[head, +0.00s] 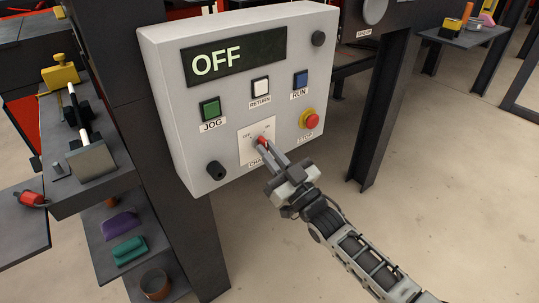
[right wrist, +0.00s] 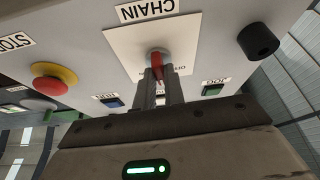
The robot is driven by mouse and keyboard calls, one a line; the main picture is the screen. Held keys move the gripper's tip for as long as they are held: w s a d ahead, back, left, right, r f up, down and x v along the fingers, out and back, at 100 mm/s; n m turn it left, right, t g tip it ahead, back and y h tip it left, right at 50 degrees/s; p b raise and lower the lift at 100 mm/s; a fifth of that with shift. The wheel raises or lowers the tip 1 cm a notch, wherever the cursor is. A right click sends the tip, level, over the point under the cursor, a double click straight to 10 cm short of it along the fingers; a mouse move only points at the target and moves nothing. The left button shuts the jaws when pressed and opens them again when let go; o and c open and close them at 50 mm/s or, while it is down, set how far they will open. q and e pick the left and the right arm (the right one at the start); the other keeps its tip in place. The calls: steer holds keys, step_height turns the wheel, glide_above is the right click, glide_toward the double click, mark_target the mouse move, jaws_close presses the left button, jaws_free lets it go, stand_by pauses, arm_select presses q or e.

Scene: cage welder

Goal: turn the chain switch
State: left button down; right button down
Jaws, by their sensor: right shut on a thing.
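The chain switch (head: 262,140) is a small red knob on a white plate low in the middle of the grey control panel (head: 160,60). It also shows in the right wrist view (right wrist: 157,58), where the plate's CHAIN label (right wrist: 148,10) is upside down. My right gripper (head: 265,149) reaches up from the lower right and is shut on the red knob, its fingers covering part of it. The fingers (right wrist: 158,80) also show in the right wrist view. The panel's display (head: 235,57) reads OFF. My left gripper is not in view.
Around the switch are a green JOG button (head: 210,110), white RETURN button (head: 260,86), blue RUN button (head: 300,79), red STOP button (head: 309,119) on yellow, and black knobs (head: 216,170). A shelf with tools (head: 93,160) stands left. The floor at lower right is open.

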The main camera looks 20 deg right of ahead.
steer(key=n+g+y, duration=0.1)
steer(key=n+y, duration=0.1)
steer(key=n, duration=0.2)
steer(key=shift+d, duration=0.15)
steer(key=n+g, duration=0.1)
steer(key=n, duration=0.1)
steer(key=n+y, duration=0.1)
steer(key=n, duration=0.2)
steer(key=shift+g+y, duration=0.3)
steer(key=shift+g, duration=0.1)
steer(key=shift+d+r+n+g+p, duration=0.1)
steer(key=shift+n+g+p, duration=0.25)
steer(key=shift+n, duration=0.65)
steer(key=shift+n+g+y, duration=0.25)
steer(key=shift+n+y, duration=0.05)
steer(key=c, duration=1.5)
jaws_free()
steer(key=b+v, duration=0.1)
steer(key=v, duration=1.5)
